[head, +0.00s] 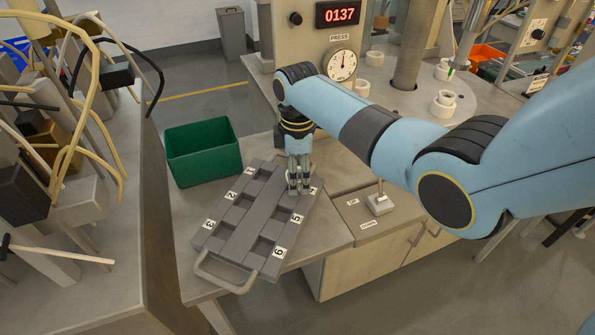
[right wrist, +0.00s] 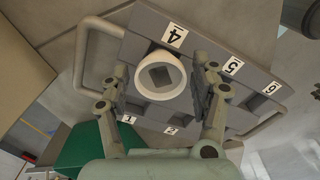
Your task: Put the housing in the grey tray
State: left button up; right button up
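The grey tray (head: 262,218) lies on the bench with numbered compartments in two rows. My right gripper (head: 299,190) points down over the tray's far right compartment, by label 4. In the right wrist view the white ring-shaped housing (right wrist: 160,64) is at that compartment of the tray (right wrist: 222,72), between the fingers of my right gripper (right wrist: 160,86). The fingers stand apart with small gaps beside the housing, so the gripper looks open. How deep the housing sits is hard to tell. My left gripper is not in view.
A green bin (head: 203,152) stands behind the tray on the left. A press with a dial gauge (head: 340,65) and several white round parts on a round table (head: 405,88) are behind. A cluttered bench with cables (head: 70,210) is at left.

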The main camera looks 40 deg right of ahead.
jog(key=shift+o, duration=0.3)
jog(key=shift+r, duration=0.55)
notch_tip(320, 180, up, 11)
jog(key=shift+r, duration=0.15)
